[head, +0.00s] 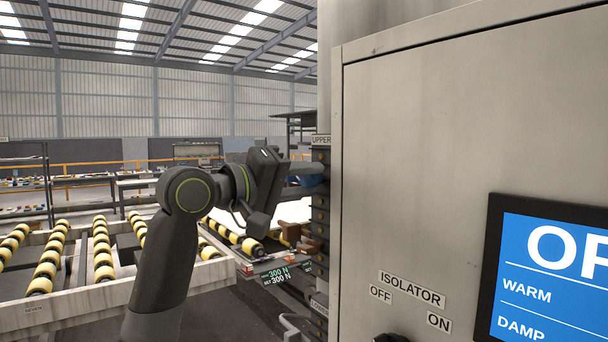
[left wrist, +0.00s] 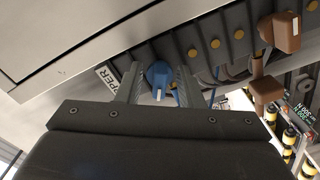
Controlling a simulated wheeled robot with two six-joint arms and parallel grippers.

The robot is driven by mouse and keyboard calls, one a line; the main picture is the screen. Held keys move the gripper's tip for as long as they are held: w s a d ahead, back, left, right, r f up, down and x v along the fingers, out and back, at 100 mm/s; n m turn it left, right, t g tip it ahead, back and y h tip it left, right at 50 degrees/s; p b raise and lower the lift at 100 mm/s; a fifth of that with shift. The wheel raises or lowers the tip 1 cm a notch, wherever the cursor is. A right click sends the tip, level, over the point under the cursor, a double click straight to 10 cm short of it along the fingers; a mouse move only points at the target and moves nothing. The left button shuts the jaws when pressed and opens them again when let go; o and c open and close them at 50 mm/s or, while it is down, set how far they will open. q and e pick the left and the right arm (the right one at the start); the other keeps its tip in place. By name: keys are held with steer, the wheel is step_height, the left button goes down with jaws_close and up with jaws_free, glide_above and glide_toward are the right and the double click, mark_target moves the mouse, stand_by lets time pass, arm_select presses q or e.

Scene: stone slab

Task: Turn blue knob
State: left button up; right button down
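The blue knob (head: 313,182) sits on the dark strip at the left side of the grey cabinet, below the UPPER label (head: 321,141). In the head view it is mostly hidden behind my left gripper (head: 304,172), which reaches it from the left. In the left wrist view the blue knob (left wrist: 159,76) has a pale mark on its face and lies between the two fingers of my left gripper (left wrist: 162,84). The fingers are apart, one on each side of the knob, with narrow gaps showing. My right gripper is in neither view.
Brown handles (left wrist: 285,32) stick out from the strip, which carries several yellow-brown studs. The grey cabinet (head: 420,130) fills the right, with a blue screen (head: 550,275) and an ISOLATOR label (head: 411,289). A roller conveyor (head: 103,250) stands at the left.

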arm_select(q)
steer(key=c, duration=0.7)
